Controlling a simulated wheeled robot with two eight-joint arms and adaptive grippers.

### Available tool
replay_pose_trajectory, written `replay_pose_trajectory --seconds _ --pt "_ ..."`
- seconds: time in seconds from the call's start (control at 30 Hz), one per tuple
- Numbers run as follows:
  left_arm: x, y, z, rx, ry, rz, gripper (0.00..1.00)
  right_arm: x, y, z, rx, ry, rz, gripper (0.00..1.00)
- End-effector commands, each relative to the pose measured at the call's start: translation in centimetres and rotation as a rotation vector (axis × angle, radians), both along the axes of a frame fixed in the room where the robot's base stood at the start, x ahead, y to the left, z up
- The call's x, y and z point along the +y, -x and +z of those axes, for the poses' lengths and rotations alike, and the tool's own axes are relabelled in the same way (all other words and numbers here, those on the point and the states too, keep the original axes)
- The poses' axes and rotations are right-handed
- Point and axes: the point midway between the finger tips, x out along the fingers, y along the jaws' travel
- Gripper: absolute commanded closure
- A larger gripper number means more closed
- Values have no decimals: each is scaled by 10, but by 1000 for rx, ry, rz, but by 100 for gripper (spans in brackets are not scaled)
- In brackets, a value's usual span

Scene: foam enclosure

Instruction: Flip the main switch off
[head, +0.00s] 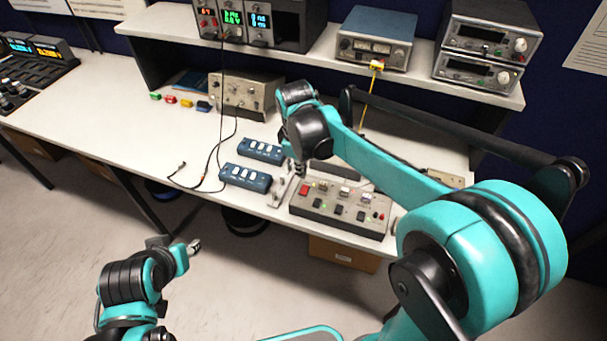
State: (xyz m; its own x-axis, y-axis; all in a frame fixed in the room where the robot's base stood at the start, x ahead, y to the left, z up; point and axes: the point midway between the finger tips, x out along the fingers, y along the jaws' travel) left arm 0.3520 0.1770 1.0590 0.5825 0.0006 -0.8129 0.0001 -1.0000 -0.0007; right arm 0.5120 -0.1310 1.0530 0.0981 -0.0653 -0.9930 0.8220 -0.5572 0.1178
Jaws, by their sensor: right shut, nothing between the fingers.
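A grey control box (338,217) with a red rocker switch (304,190) at its left end, several dark switches and small lit lamps stands at the bench's front edge. I cannot tell for sure which switch is the main one. My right gripper (282,192) points down just left of the box, beside the red switch, shut and empty. I cannot tell whether it touches the box. My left gripper (193,246) is low over the floor, in front of the bench and away from the box; its fingers are too small to read.
Two blue switch boxes (246,177) stand left of my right gripper. A beige instrument (245,94) stands behind them, with dark cables (203,173) on the bench. A shelf (300,68) carries more instruments above. The bench's left part (95,105) is mostly clear.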

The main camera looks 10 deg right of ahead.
Motion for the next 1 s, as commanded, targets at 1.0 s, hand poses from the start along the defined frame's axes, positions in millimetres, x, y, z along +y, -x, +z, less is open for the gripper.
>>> replay_pose_trajectory --seconds 1.0 --pt "0 0 33 0 0 0 60 -13 1 58 -4 2 1 100"
